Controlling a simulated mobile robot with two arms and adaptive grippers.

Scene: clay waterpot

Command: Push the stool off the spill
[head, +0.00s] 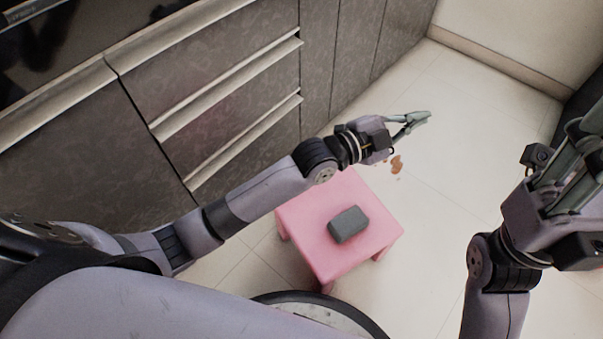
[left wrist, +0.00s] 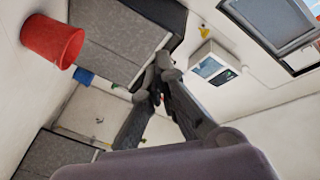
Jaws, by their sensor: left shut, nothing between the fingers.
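A pink stool (head: 300,222) stands upright on the tiled floor, with a dark grey block (head: 348,225) on its seat. A small brown spill (head: 397,163) shows on the floor just beyond the stool's far edge; whether more lies under the stool is hidden. My left gripper (head: 424,117) is shut and empty, reaching past the stool and spill, above the floor. Its fingers also show meeting in the left wrist view (left wrist: 158,88). My right gripper (head: 586,135) is raised at the right edge, apart from the stool; its fingertips are partly cut off.
Dark cabinets with drawers (head: 225,90) line the left side, close to my left arm. Open floor (head: 480,110) lies beyond and right of the stool. A wall (head: 500,35) closes the far end. The left wrist view shows a red bucket (left wrist: 52,40).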

